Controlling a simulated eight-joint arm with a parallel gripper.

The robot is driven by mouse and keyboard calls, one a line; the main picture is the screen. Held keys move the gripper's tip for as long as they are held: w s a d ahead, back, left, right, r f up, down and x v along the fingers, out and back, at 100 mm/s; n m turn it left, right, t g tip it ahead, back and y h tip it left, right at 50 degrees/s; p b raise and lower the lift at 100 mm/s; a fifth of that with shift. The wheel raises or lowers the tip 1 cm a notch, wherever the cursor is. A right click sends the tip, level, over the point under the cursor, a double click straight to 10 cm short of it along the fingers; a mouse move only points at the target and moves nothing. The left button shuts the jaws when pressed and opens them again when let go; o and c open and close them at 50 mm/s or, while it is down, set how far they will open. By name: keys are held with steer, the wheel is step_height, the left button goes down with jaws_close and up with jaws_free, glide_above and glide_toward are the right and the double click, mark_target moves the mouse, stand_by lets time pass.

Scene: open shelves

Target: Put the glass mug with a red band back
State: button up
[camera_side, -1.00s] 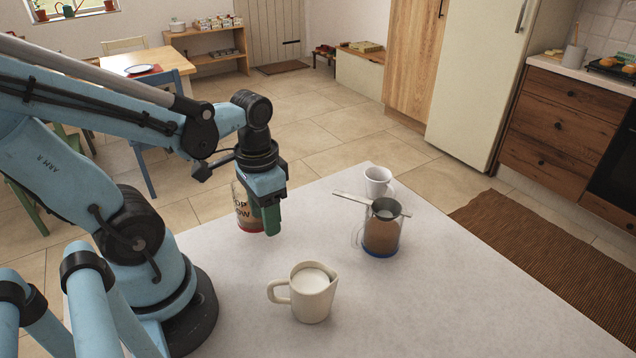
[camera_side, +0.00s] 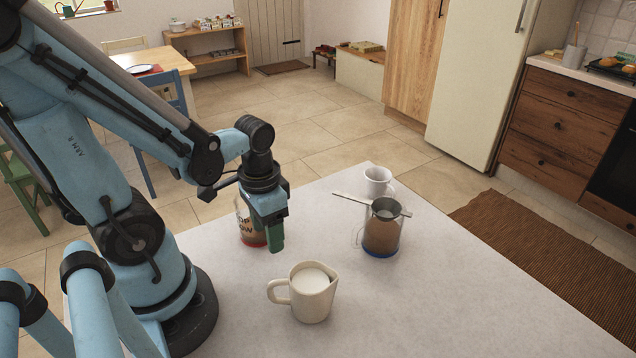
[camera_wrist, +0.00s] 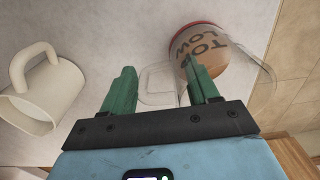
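The glass mug with a red band (camera_side: 245,224) has brown contents and dark lettering. It is upright at the left side of the table in the side view, partly hidden behind my gripper (camera_side: 275,246). In the wrist view the mug (camera_wrist: 205,55) is at upper right, and its clear handle (camera_wrist: 156,88) lies between my green fingers (camera_wrist: 158,66).
A cream jug of white liquid (camera_side: 313,295) stands at the table's front, also at left in the wrist view (camera_wrist: 45,90). A blue-banded glass mug (camera_side: 381,240) with a strainer (camera_side: 386,208) on top stands right, a white mug (camera_side: 378,181) behind. The table's right (camera_side: 470,290) is clear.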

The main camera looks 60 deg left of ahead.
steer(key=shift+o, duration=1.1)
steer(key=shift+r, duration=6.05)
steer(key=w+d+f+t, duration=0.1)
steer(key=w+d+t, duration=0.3)
steer(key=w+t, duration=0.3)
steer(key=shift+w+d, duration=0.2)
steer(key=shift+w, duration=0.55)
